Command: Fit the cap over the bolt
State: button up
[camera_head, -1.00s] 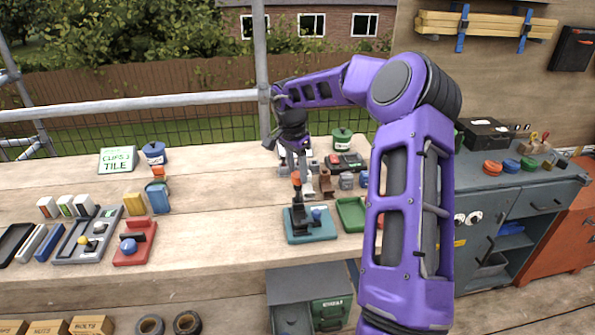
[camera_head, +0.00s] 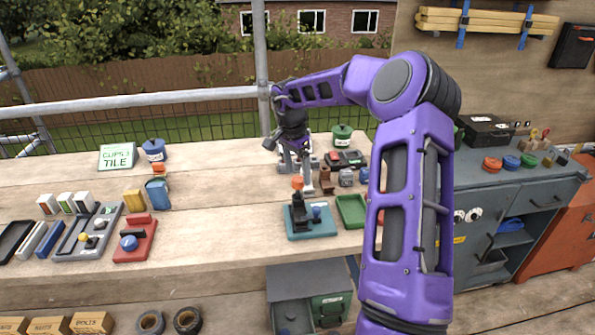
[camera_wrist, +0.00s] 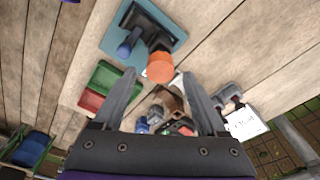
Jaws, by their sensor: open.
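An orange cap (camera_head: 297,183) sits at the top of the dark upright on a teal base (camera_head: 325,233). In the wrist view, the cap (camera_wrist: 160,68) is round, with the teal base (camera_wrist: 174,28) beyond it. The bolt cannot be made out; whether it is under the cap is hidden. A blue knob (camera_head: 317,211) stands on the same base, right of the upright. My gripper (camera_head: 298,175) points down close to the cap. In the wrist view, its two fingers (camera_wrist: 160,82) are spread apart with nothing held, and the cap lies just past the gap between the tips.
A green tray (camera_head: 351,210) lies right of the teal base. Brown and grey parts (camera_head: 327,181) stand close behind it. A red fixture (camera_head: 135,243) and grey tray stand at left. The bench between them is clear.

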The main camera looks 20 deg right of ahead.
aim_at(293, 181)
notch_tip(293, 181, up, 13)
jog(key=a, duration=0.1)
jog(key=shift+s+a, duration=0.25)
dwell(0.4)
